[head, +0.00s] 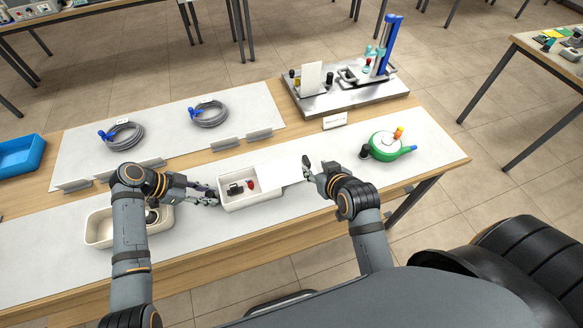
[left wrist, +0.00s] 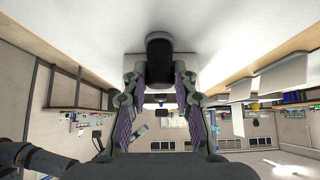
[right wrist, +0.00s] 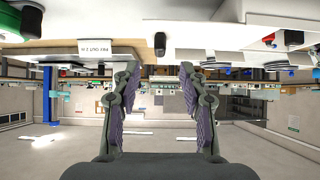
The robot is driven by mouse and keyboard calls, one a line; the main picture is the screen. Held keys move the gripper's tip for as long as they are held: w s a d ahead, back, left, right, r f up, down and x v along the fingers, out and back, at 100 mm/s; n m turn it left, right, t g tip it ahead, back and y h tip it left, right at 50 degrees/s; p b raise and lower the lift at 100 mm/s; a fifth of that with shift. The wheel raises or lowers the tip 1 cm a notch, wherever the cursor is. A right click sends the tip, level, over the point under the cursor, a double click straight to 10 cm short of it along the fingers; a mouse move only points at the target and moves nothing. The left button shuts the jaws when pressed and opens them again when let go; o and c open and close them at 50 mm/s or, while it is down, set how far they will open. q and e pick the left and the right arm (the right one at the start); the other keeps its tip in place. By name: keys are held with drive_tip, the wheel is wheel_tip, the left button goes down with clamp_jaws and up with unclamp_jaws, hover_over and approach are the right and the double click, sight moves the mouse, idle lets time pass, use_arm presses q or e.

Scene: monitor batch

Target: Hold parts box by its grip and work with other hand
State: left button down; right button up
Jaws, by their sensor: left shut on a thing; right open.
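The parts box (head: 235,204) is an open white tray on the bench's pale mat, with a black part (head: 236,188) and a small red part (head: 250,184) inside. My left gripper (head: 213,196) is at its left end. In the left wrist view the fingers are closed on a dark rounded grip (left wrist: 159,57) that stands against the white box. My right gripper (head: 309,172) is open and empty, to the right of the box, near a flat white panel (head: 287,172). In the right wrist view its fingers (right wrist: 158,70) are wide apart.
A second white bin (head: 99,238) sits under my left arm. A green round device (head: 385,147) stands right of my right gripper. Behind are a metal fixture stand (head: 345,97) and coiled grey cables (head: 125,137) (head: 210,114). A blue bin (head: 20,155) is far left.

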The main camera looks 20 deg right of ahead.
sight(308, 163)
drive_tip(key=shift+s+r, duration=0.1)
drive_tip(key=shift+c, duration=1.2)
drive_tip(key=shift+x, duration=3.75)
drive_tip(key=shift+c, duration=0.4)
clamp_jaws()
drive_tip(key=shift+o, duration=1.6)
unclamp_jaws()
